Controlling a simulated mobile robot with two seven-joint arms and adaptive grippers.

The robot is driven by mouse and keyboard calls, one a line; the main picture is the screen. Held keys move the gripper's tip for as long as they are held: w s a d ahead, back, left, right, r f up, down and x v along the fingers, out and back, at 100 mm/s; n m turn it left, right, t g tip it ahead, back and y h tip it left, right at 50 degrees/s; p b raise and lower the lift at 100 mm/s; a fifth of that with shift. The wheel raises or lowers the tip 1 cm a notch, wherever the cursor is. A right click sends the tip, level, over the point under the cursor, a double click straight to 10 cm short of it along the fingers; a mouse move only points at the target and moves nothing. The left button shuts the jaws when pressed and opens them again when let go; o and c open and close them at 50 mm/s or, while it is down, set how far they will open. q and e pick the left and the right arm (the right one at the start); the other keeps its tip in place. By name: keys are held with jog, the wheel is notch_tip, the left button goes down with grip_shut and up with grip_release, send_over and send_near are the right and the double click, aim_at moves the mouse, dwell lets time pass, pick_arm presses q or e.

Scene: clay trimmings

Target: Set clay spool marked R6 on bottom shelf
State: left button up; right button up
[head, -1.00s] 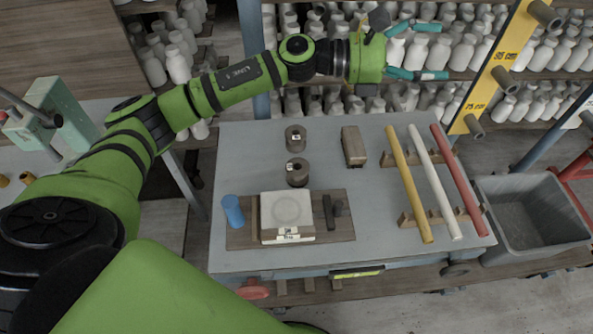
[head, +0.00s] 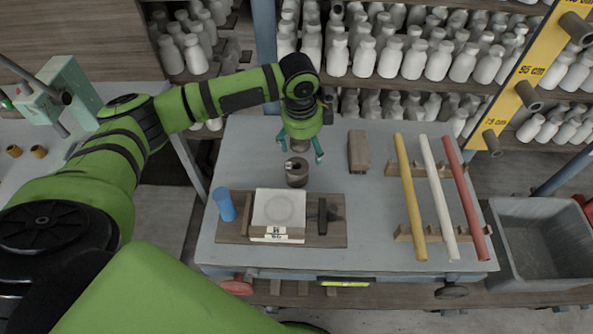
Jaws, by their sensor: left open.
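Two short brown clay spools stand on the grey table. The nearer spool (head: 297,174) shows a hole in its top and a small white tag, too small to read. The farther spool (head: 298,147) is mostly hidden under my left gripper (head: 301,153). That gripper points down, open, with its teal fingers on either side of the farther spool and just behind the nearer one. I cannot tell which spool is marked R6. Shelves of white bottles stand behind the table; a lower shelf (head: 375,83) is partly in view. My right gripper is not in view.
A board (head: 335,229) holds a white scale-like block (head: 279,208) and blue cup (head: 225,204). A brown block (head: 358,151) lies right of the spools. Yellow, white and red rods rest on wooden racks (head: 403,233). A grey bin (head: 515,270) stands right; a yellow height post (head: 525,75) rises behind.

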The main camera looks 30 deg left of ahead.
aim_at(297, 165)
pick_arm(q)
jog(key=s, duration=0.1)
jog(key=s+g, duration=0.1)
jog(key=s, duration=0.1)
jog(key=shift+s+a+f+g, duration=0.1)
jog(key=shift+f+g, duration=0.2)
jog(key=shift+g, duration=0.1)
jog(key=shift+s+f, duration=0.2)
jog(key=shift+f, duration=0.15)
notch_tip(297, 165, down, 5)
jog(key=shift+w+a+f+p, duration=0.15)
jog(key=shift+f+p, duration=0.05)
jog(key=shift+p, duration=0.65)
jog(key=shift+f, duration=0.45)
jog(key=c, duration=1.6)
jog(key=shift+r, duration=0.15)
